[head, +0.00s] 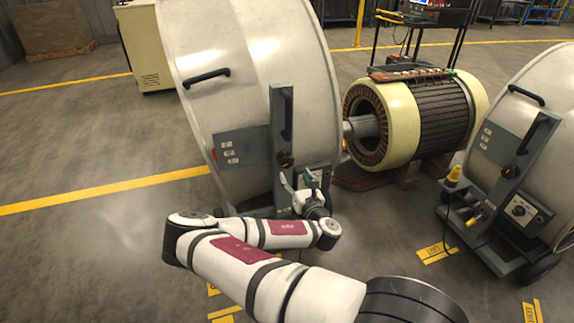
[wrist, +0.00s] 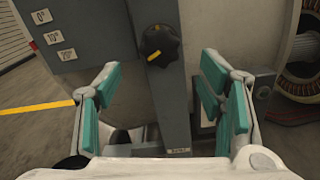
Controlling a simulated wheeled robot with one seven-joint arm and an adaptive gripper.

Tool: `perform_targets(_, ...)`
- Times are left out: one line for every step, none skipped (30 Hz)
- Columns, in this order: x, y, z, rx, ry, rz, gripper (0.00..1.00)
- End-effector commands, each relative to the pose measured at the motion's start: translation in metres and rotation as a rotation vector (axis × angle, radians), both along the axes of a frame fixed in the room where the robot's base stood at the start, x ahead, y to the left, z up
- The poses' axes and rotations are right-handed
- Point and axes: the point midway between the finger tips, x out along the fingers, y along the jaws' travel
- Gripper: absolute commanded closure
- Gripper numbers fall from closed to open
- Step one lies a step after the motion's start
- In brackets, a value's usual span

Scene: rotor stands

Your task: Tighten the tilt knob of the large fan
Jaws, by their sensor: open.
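The large fan (head: 250,70) is the big pale drum at centre left in the head view. Its tilt knob (head: 285,160) is black and round, on the grey side bracket (head: 283,110). In the wrist view the knob (wrist: 160,43) shows at the upper middle, with a yellow pointer mark slanting to the lower left. My gripper (head: 300,180) is near the bracket, just below the knob in the head view. In the wrist view my gripper (wrist: 159,78) has its teal-padded fingers wide apart and empty. The knob lies ahead, between and beyond the fingertips, not touched.
A plate (wrist: 53,38) marked with angles is left of the knob. A second fan (head: 530,110) stands at the right, with a yellow object (head: 454,174) by its base. A large rotor-stator machine (head: 415,115) stands between the fans. Floor at left is clear.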

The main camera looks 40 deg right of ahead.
Motion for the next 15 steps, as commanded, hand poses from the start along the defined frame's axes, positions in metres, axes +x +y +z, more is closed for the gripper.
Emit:
perform_targets(0.011, -0.003, -0.001, 0.002, -0.004, 0.001, 0.38)
perform_targets(0.016, -0.005, -0.001, 0.002, -0.004, -0.001, 0.38)
perform_targets(0.024, -0.007, -0.001, 0.002, -0.004, 0.000, 0.38)
perform_targets(0.030, -0.009, 0.000, 0.001, -0.004, 0.000, 0.38)
perform_targets(0.036, -0.010, 0.000, 0.001, -0.004, 0.000, 0.38)
perform_targets(0.042, -0.012, -0.001, 0.002, -0.003, 0.001, 0.38)
perform_targets(0.047, -0.014, -0.001, 0.004, -0.002, 0.000, 0.38)
perform_targets(0.052, -0.015, -0.001, 0.002, -0.003, 0.000, 0.38)
perform_targets(0.058, -0.017, 0.000, 0.001, -0.003, -0.001, 0.38)
perform_targets(0.062, -0.018, 0.000, 0.001, -0.002, 0.000, 0.38)
perform_targets(0.066, -0.019, -0.001, 0.002, -0.001, -0.001, 0.38)
perform_targets(0.070, -0.020, -0.001, 0.002, -0.001, 0.000, 0.38)
perform_targets(0.073, -0.021, -0.001, 0.003, -0.001, 0.000, 0.38)
perform_targets(0.075, -0.022, -0.001, 0.002, 0.000, -0.001, 0.38)
perform_targets(0.078, -0.023, -0.001, 0.002, 0.000, -0.001, 0.38)
